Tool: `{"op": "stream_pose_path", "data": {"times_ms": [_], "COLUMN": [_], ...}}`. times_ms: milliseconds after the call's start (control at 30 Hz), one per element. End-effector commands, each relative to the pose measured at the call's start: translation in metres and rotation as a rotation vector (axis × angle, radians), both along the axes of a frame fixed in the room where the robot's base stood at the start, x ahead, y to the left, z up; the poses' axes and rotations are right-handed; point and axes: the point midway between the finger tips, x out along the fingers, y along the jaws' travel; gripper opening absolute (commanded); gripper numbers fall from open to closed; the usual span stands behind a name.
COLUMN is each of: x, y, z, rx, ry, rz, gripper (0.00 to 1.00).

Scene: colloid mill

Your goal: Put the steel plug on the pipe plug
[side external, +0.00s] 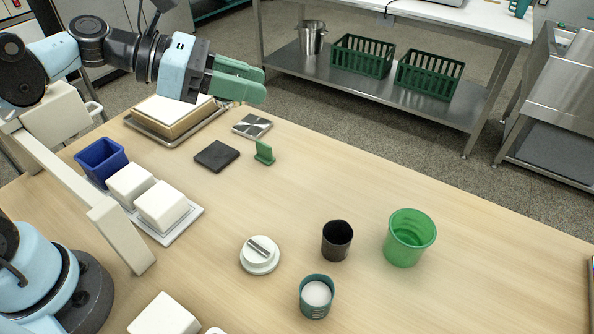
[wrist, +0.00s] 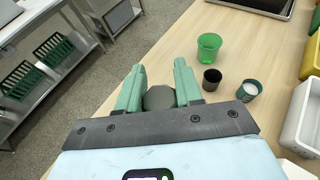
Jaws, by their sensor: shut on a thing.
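My gripper (side external: 240,80) is raised at the upper left, over the far end of the table. In the wrist view its two green fingers (wrist: 160,92) are shut on a round, dark grey piece, which I take to be the steel plug (wrist: 159,98). The fingers hide the plug in the side view. A round white piece with a grey metal bar on top (side external: 260,254) sits on the table at the front. It may be the pipe plug, but I cannot tell for sure. It is well apart from my gripper.
A black cup (side external: 337,241), a green cup (side external: 409,238) and a teal cup with white contents (side external: 316,297) stand at the front. A dark square plate (side external: 217,156), a silver plate (side external: 252,126), a green upright piece (side external: 264,153) and a blue bin (side external: 101,160) lie farther back. The table's middle is clear.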

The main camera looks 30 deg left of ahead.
Motion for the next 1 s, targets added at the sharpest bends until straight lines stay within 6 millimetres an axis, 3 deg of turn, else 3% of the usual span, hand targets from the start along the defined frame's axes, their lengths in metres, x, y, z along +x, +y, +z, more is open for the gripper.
{"op": "stream_pose_path", "data": {"times_ms": [100,300,500,600,767,1000], "x": [-0.035,-0.11,-0.179,-0.2,-0.211,-0.191], "y": [-0.045,-0.1,-0.121,-0.124,-0.124,-0.118], "z": [-0.021,-0.049,-0.065,-0.069,-0.072,-0.084], "rx": [-0.001,-0.002,-0.002,-0.002,-0.002,-0.002], "ry": [0.0,-0.002,-0.001,-0.003,-0.001,-0.001], "rz": [-0.235,-0.63,-0.937,-1.029,-1.092,-1.091], "gripper": [0.0,0.0,0.0,0.0,0.0,0.0]}}
